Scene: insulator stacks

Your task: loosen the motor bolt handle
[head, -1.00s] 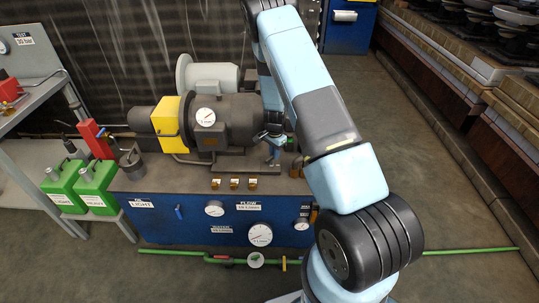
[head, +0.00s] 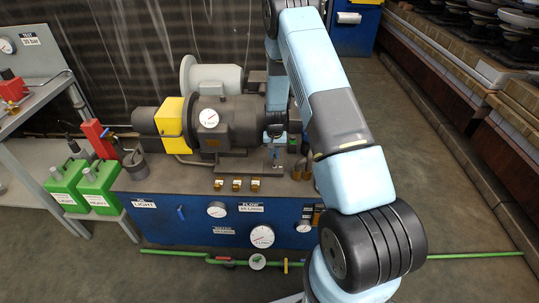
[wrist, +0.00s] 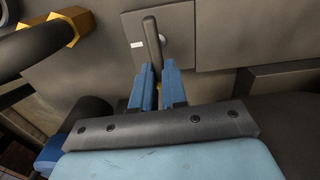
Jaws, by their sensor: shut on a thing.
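The motor bolt handle (wrist: 151,42) is a dark grey rounded lever on a grey plate, seen at the top middle of the wrist view. In the head view my gripper (head: 276,132) is at the right end of the dark motor (head: 232,124). The handle is hidden or too small to make out there.
The motor stands on a blue bench (head: 165,228) with gauges and brass fittings. A yellow block (head: 171,125) and a pale flanged motor (head: 215,78) are close by. Green cans (head: 100,181) stand at left. A brass hex fitting (wrist: 72,27) with a dark pipe is left of my fingers.

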